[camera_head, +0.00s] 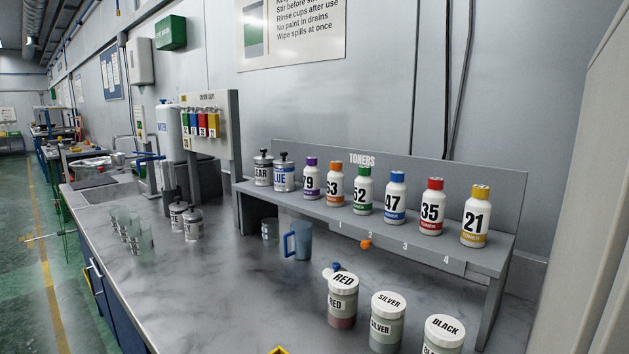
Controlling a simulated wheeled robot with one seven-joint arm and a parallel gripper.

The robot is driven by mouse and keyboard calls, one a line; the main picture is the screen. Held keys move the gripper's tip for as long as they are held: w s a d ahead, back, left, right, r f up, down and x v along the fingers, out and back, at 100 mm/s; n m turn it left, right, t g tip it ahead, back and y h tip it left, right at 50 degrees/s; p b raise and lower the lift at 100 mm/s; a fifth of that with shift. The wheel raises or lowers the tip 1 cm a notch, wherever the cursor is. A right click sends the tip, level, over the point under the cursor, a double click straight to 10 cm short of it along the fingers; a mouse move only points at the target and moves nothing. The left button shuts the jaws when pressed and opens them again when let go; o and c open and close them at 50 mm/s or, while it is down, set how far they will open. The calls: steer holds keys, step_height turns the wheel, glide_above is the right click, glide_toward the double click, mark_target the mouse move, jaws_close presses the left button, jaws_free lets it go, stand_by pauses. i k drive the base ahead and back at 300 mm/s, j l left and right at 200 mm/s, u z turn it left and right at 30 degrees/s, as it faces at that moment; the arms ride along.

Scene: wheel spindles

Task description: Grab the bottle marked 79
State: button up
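The bottle marked 79 (312,181) is white with a purple cap and a purple band. It stands upright on the raised grey shelf marked TONERS (480,252). The first digit of its label is partly turned out of sight.
Bottles 62 (362,192), 47 (395,200), 35 (432,210) and 21 (475,222) continue the row rightward. Jars RED (342,302), SILVER (387,325) and BLACK (443,336) stand in front. A blue jug (300,241) stands before the shelf. The central counter (235,290) is clear.

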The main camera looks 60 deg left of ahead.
mark_target(312, 173)
steer(key=j, duration=0.65)
steer(key=j+u, duration=0.35)
steer(key=i+j+u, duration=0.15)
steer(key=j+u, duration=0.15)
steer(key=i+j+u, duration=0.15)
steer(key=j+u, duration=0.2)
steer(key=j, duration=0.1)
